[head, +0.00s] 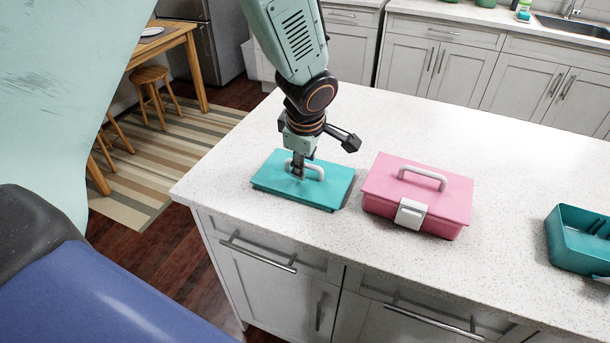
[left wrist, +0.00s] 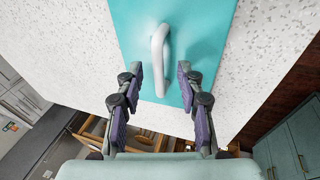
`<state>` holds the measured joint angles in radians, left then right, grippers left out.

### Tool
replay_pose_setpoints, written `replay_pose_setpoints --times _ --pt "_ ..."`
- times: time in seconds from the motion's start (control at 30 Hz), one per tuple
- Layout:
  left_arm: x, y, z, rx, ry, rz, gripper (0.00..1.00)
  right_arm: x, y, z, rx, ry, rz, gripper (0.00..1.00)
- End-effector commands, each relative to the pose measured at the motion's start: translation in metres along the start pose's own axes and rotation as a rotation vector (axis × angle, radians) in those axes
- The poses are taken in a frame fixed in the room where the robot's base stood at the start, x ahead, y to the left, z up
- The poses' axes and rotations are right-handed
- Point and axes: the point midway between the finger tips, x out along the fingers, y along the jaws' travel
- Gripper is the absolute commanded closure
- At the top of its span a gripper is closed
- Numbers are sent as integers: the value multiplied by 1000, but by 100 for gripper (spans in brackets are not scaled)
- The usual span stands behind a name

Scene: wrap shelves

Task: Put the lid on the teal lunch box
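The teal lid (head: 334,187) with a pale grey handle (head: 314,170) lies flat on the white counter, near its left end. The teal lunch box (head: 577,241) stands open at the right edge of the head view, partly cut off. My left gripper (head: 298,173) is down at the lid's handle. In the left wrist view my left gripper (left wrist: 161,85) has its two fingers apart, one on each side of the near end of the handle (left wrist: 160,50), with gaps between. The lid (left wrist: 200,25) shows beneath it.
A closed pink lunch box (head: 440,195) with a white latch stands on the counter between the lid and the teal box. The counter (head: 450,130) is clear behind them. Its front edge runs close below the boxes. Stools (head: 150,85) stand on the floor at left.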

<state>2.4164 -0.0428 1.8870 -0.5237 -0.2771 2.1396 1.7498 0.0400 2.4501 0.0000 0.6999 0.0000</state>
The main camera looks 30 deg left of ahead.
Motion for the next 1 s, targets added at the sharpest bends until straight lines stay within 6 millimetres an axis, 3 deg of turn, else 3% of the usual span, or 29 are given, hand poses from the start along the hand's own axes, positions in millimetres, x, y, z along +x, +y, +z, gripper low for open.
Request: replay_pose_setpoints --times 0.3,0.73,1.0 --pt "5 2 0 -1 0 0 63 1 0 0 0 0 0 60" --pt "5 2 0 0 0 0 100 1 0 0 0 1 0 60" --pt "6 2 0 0 0 -1 100 1 0 0 0 1 0 60"
